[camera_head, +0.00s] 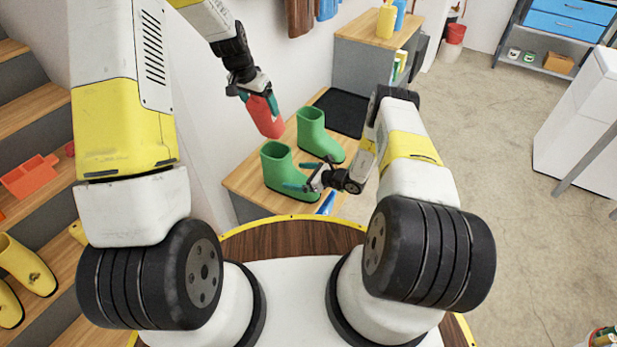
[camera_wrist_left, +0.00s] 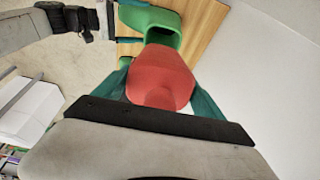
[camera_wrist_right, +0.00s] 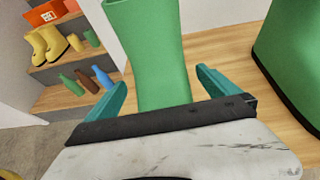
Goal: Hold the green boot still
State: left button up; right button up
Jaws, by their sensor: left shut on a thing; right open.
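Two green boots stand upright on a wooden bench top: the nearer boot (camera_head: 277,165) and the farther boot (camera_head: 318,133). My right gripper (camera_head: 308,178) is open at the nearer boot. In the right wrist view that boot (camera_wrist_right: 155,55) rises between the spread teal fingers, with no clear grip on it; the other boot (camera_wrist_right: 292,62) is at the right edge. My left gripper (camera_head: 257,97) is shut on a red bottle-like thing (camera_head: 266,116), held above and behind the nearer boot. In the left wrist view the red thing (camera_wrist_left: 160,78) partly covers a green boot (camera_wrist_left: 152,24).
A black mat or tray (camera_head: 342,110) lies at the bench's far end. A blue thing (camera_head: 327,203) is near its front edge. A white wall runs along the left. Wooden steps at the left hold yellow boots (camera_head: 25,267) and a red-orange crate (camera_head: 30,177).

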jog(key=shift+x, duration=1.4)
jog(key=shift+c, duration=0.2)
jog(key=c, duration=1.7)
pick_arm(q)
jog(key=shift+w+d+f+g+y, duration=0.15)
jog(key=shift+w+d+g+y, duration=0.2)
jog(key=shift+w+d+g, duration=0.25)
jog(key=shift+w+d+f+g+y, duration=0.25)
jog(key=shift+w+g+y, duration=0.15)
jog(key=shift+w+g, duration=0.25)
jog(key=shift+w+d+f+g+y, duration=0.1)
jog(key=shift+w+d+g+y, duration=0.3)
jog(key=shift+w, duration=0.4)
